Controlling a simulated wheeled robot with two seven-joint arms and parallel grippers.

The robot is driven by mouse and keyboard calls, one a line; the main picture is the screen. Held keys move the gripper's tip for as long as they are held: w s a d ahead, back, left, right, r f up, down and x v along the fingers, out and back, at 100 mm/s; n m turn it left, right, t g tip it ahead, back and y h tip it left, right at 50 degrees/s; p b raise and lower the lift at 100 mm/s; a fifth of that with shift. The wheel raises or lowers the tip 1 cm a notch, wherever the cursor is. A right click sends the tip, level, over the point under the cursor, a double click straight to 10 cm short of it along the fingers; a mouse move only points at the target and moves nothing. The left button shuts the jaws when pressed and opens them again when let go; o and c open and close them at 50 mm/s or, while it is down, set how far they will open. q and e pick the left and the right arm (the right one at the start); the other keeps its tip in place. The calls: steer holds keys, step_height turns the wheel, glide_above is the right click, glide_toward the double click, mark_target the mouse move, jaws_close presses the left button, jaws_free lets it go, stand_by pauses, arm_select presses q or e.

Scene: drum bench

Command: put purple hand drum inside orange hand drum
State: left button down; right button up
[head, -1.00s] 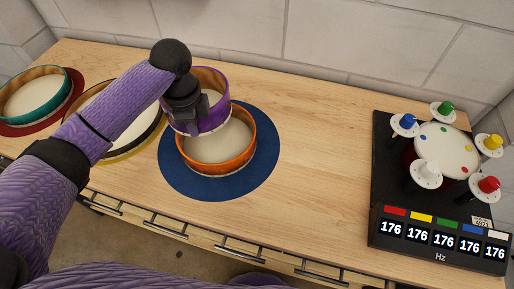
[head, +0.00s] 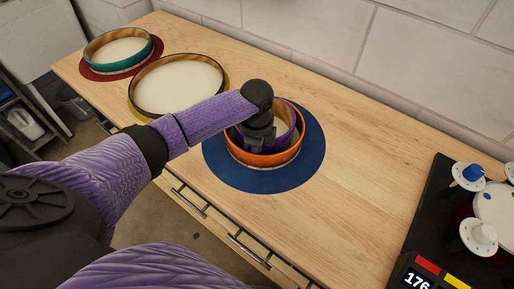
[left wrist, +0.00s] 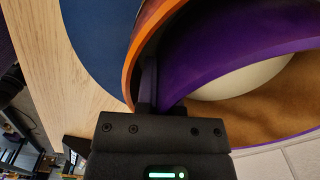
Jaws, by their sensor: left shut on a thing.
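The orange hand drum (head: 268,160) sits open side up on the blue round mat (head: 312,160). The purple hand drum (head: 293,122) is inside the orange rim, with its own rim showing a little above it at the back right. My left gripper (head: 259,143) is at the near left of the drums, shut on the purple drum's wall. In the left wrist view the purple wall (left wrist: 210,75) lies beside the gripper's fingers, with the orange rim (left wrist: 131,75) just to their left. I cannot see whether the purple drum's underside rests on the orange drum.
A black-rimmed drum (head: 178,86) on a yellow mat and a teal drum (head: 118,50) on a red mat stand to the left. A black panel (head: 428,220) with coloured knobs is at the right. Bare wood lies between the blue mat and the panel.

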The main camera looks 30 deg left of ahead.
arm_select(q)
steer(key=shift+f, duration=0.2)
steer(key=c, duration=1)
jaws_free()
steer(key=shift+c, duration=0.2)
step_height(320, 180, up, 12)
steer(key=p, duration=0.3)
steer(key=shift+f+p, duration=0.2)
steer(key=shift+p, duration=0.2)
steer(key=shift+r, duration=0.45)
